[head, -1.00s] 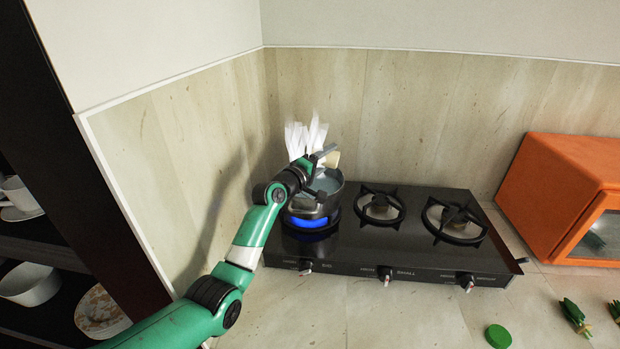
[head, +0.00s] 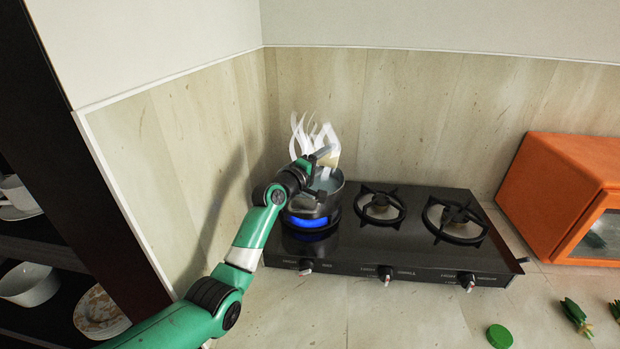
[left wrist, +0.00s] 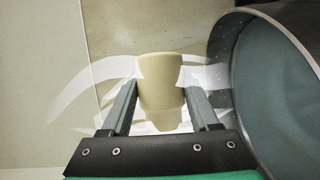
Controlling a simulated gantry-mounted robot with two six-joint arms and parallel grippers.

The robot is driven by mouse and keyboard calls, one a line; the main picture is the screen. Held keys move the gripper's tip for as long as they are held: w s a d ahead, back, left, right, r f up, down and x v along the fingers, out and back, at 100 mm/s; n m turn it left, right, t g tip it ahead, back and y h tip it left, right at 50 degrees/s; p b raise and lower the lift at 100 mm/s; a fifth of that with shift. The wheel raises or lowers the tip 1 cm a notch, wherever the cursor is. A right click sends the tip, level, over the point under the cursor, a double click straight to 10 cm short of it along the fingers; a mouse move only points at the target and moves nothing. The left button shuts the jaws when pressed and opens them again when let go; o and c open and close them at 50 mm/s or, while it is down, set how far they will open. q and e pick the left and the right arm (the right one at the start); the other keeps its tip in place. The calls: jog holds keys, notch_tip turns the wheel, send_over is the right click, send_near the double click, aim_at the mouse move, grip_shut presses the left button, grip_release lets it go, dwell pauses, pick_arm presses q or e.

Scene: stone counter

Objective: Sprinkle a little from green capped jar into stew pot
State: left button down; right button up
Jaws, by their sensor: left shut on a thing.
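The dark metal stew pot (head: 328,190) stands on the left burner over a blue glow, partly hidden by my left arm. My left gripper (head: 326,156) is over the pot's far left side and shut on a beige jar (head: 334,159). In the left wrist view the jar (left wrist: 161,88) sits between the two fingers (left wrist: 160,105), and the pot's rim and grey-blue inside (left wrist: 284,90) are to its right. I cannot make out the jar's mouth or anything falling from it. A green cap (head: 499,336) lies on the counter, apart from the jar. My right gripper is not in view.
The black stove (head: 420,260) has two free burners right of the pot. White steam-like wisps (head: 305,138) rise behind my gripper. An orange oven (head: 560,185) stands at right, with green bundles (head: 576,317) before it. Walls are close behind and left.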

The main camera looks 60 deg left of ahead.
pick_arm(q)
jog(key=shift+f+n+b, duration=0.3)
jog(key=shift+n+b, duration=0.2)
jog(key=shift+n, duration=0.1)
dwell(1.1)
jog(key=shift+s+a+r+n+t+y+p, duration=0.1)
jog(key=shift+r+n+t+y+p, duration=0.1)
jog(key=shift+r+n+p, duration=0.3)
jog(key=shift+s+a+r+n+t+y+p, duration=0.1)
jog(key=shift+r+n+t, duration=0.15)
jog(key=shift+r, duration=0.4)
dwell(1.7)
jog(key=shift+n, duration=0.25)
dwell(0.4)
